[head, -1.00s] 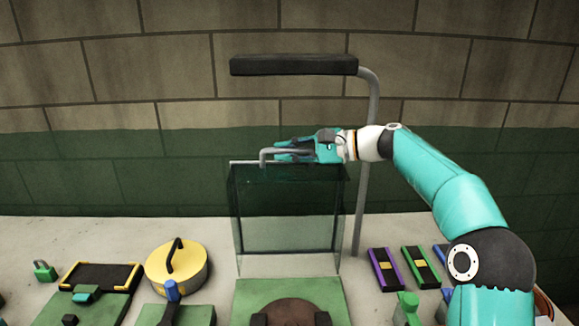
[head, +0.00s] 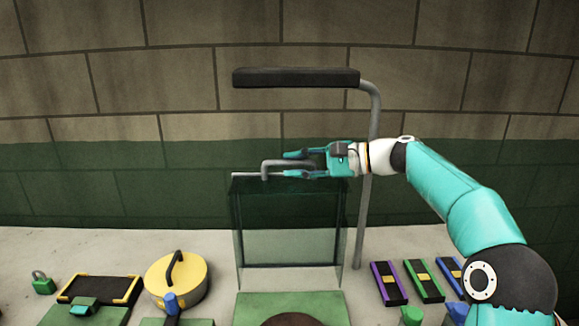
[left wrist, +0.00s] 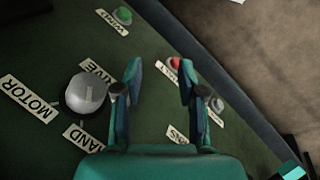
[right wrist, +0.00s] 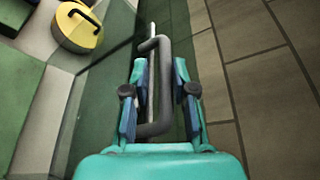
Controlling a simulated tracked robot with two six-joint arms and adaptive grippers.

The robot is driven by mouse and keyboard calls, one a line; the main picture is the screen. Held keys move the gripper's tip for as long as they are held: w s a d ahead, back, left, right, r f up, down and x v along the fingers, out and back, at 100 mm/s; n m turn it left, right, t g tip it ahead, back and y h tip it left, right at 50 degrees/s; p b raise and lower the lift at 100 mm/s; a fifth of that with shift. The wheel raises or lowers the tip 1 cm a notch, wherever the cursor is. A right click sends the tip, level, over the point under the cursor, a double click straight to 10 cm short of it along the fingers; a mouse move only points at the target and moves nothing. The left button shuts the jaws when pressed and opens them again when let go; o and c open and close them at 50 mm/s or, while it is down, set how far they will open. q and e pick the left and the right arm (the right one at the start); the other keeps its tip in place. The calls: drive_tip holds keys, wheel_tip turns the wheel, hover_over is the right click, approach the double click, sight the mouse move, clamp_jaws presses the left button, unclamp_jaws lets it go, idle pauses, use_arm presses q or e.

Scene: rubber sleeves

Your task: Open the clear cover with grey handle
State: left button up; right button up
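The clear cover (head: 290,222) stands upright on the pale table in the head view, behind a green plate. Its grey handle (head: 265,170) is a bent bar at its top edge. My left gripper (left wrist: 158,65) is open and empty in the left wrist view, above a green panel, and is outside the head view.
A grey post with a black bar (head: 296,78) rises behind the cover. A yellow round lid (head: 190,278) and a black tray (head: 100,290) lie to the left. Purple, green and blue blocks lie to the right. The left wrist view shows labels and a grey knob (left wrist: 86,93).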

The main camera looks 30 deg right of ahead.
drive_tip(key=r, duration=0.2)
hover_over(343, 188)
drive_tip(key=shift+w+f, duration=0.15)
drive_tip(key=shift+w, duration=0.1)
drive_tip(key=shift+s, duration=0.15)
